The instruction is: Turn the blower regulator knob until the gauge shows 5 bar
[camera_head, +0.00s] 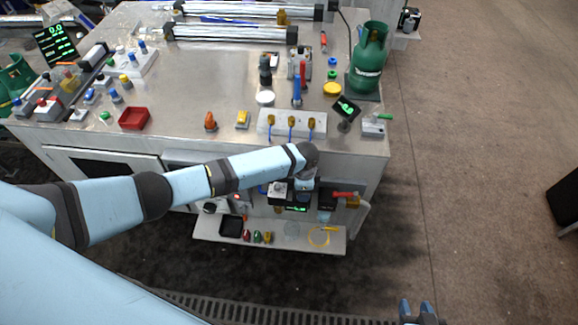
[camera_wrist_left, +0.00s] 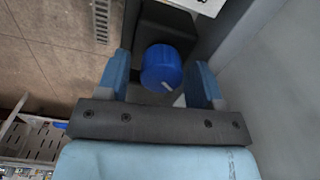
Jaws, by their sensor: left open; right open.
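A blue knob (camera_wrist_left: 162,67) with a white pointer mark shows in the left wrist view, on a dark grey housing. My left gripper (camera_wrist_left: 160,82) is open around it, one finger on each side; the fingers look apart from the knob. In the head view my left arm reaches to the bench front, and its wrist hides the knob and most of that gripper. A small display with green digits (camera_head: 297,209) sits just below the wrist, too small to read. My right gripper (camera_head: 420,312) is open and empty at the bottom edge, away from the bench.
The steel bench (camera_head: 200,95) carries a green gas bottle (camera_head: 370,50), a small tilted display (camera_head: 346,108), a red tray (camera_head: 134,118) and a white block with yellow plugs (camera_head: 291,124). A low shelf (camera_head: 270,240) holds small parts.

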